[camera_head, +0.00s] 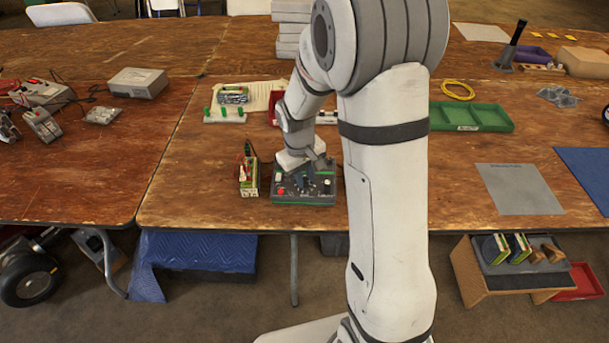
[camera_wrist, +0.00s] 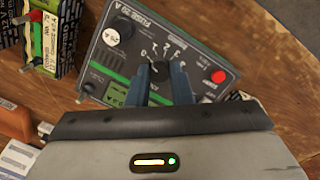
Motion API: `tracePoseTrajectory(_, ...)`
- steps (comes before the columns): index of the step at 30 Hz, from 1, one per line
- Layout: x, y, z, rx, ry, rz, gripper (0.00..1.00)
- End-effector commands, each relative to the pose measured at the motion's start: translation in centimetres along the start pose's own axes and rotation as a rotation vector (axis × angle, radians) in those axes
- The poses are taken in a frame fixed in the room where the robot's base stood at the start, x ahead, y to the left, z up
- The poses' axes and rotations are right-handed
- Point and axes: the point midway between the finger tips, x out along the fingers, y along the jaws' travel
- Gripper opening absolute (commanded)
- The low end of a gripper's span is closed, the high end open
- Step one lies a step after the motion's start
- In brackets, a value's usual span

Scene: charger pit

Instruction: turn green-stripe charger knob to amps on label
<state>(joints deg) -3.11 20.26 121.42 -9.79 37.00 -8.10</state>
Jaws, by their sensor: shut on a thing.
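My gripper (camera_wrist: 165,72) is shut on the dark knob (camera_wrist: 160,70) at the dial's centre. The fingers partly cover the knob, so its exact setting is hard to read. A battery (camera_head: 248,175) with a label stands just left of the charger; it also shows in the wrist view (camera_wrist: 52,40).
A green tray (camera_head: 470,118), a grey mat (camera_head: 520,189) and a yellow cable coil (camera_head: 458,90) lie to the right. A rack of green pieces (camera_head: 224,115) is behind the charger. The table's front edge is close to the charger.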

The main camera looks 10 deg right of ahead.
Motion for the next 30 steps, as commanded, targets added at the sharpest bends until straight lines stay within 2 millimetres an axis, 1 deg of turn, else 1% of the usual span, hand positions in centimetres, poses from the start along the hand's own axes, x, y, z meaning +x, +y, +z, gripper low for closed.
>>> tracePoseTrajectory(8, 0.06, 0.0, -0.08, 0.114, 0.002, -0.018, 0.0)
tracePoseTrajectory(21, 0.02, 0.2, -0.02, 0.401, 0.001, -0.059, 0.0)
tracePoseTrajectory(30, -0.04, 0.22, -0.03, 0.498, 0.002, -0.074, 0.0)
